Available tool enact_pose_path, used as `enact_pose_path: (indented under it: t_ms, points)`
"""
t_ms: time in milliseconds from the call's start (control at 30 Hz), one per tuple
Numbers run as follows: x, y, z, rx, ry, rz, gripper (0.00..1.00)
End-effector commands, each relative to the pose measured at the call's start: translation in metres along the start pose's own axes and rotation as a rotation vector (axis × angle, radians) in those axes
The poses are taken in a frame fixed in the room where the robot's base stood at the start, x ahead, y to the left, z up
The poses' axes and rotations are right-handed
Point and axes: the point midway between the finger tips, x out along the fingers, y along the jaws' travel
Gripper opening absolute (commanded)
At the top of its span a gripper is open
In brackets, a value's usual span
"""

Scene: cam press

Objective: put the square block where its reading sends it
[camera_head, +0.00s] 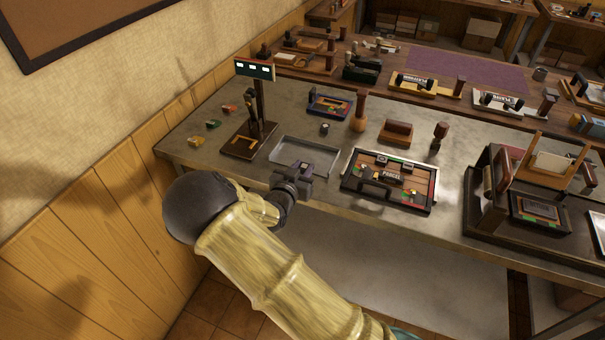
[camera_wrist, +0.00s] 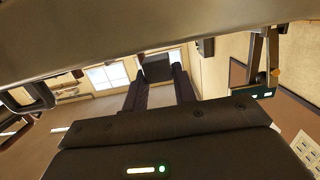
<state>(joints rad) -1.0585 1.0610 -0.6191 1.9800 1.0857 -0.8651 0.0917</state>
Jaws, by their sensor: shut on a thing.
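My gripper (camera_head: 306,172) is low over the near edge of the table, by the shallow grey metal tray (camera_head: 318,143). In the wrist view its two dark fingers (camera_wrist: 158,85) are shut on a dark square-faced block (camera_wrist: 157,67), held at their tips. In the head view I cannot make out the block apart from the gripper. A press-like stand (camera_head: 244,143) with a dark base is left of the tray. Its green display (camera_head: 255,69) has several small white windows, too small to read. The display also shows in the wrist view (camera_wrist: 263,96).
Small coloured pieces, red (camera_head: 229,108), green (camera_head: 213,124) and yellowish (camera_head: 196,141), lie at the left. A black-framed lettered tray (camera_head: 432,203) is right of my gripper. A small dark piece (camera_head: 324,128) and wooden tools stand behind. A large wooden device (camera_head: 482,205) fills the right.

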Motion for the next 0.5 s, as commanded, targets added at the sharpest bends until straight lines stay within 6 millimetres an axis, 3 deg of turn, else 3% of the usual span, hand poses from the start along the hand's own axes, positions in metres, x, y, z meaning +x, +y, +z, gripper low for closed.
enact_pose_path:
  t_ms: [300, 500]
  points:
    - [-0.009, 0.0, -0.058, 0.006, 0.001, -0.001, 0.0]
    - [-0.012, 0.0, -0.078, 0.001, 0.002, -0.001, 0.0]
